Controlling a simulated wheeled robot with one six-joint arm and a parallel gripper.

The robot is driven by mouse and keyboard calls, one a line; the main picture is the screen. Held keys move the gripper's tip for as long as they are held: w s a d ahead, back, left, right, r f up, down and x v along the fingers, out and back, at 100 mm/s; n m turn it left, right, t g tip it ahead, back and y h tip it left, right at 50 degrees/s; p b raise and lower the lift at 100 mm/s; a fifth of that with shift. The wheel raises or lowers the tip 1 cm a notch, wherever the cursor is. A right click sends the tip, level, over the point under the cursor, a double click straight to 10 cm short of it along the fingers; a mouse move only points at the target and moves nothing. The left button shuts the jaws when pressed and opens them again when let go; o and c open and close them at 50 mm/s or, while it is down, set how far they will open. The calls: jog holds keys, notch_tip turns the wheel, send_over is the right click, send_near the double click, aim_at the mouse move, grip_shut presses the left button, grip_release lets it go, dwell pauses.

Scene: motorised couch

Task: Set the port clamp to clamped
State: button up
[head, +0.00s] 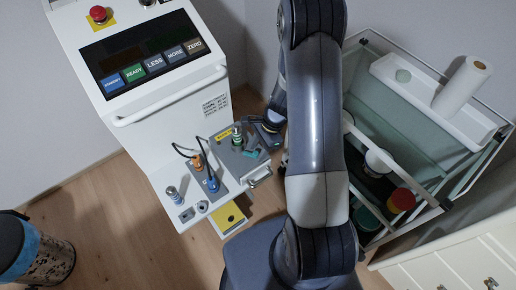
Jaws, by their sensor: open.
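A white machine (181,140) stands left of centre, with a low front shelf of fittings. On the shelf, a grey block (224,158) has a yellow label, a green-ringed connector (237,138) and a small teal piece (251,154), which may be the port clamp. The clamp's setting is too small to tell. My gripper (264,138) is at the right edge of this block, beside the connector and the teal piece. It is open, and I see nothing held in it. My arm hides part of what lies to its right.
Orange (198,161) and blue (213,184) connectors with black cables stand left of the block. A control panel (150,55) with several buttons is above. A trolley (405,120) with a paper roll (462,86) is at right, a bin (35,250) at lower left.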

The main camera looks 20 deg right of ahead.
jog(key=v, duration=1)
jog(key=shift+r, duration=0.3)
jog(key=x, duration=1)
jog(key=shift+f, duration=0.3)
jog(key=shift+s+a+f+m+t, duration=0.1)
jog(key=shift+s+a+m+t, duration=0.1)
jog(key=shift+m, duration=0.25)
jog(key=shift+s+a+m+t, duration=0.1)
jog(key=shift+m+t, duration=0.1)
jog(key=shift+m, duration=0.25)
jog(key=shift+w+d, duration=0.1)
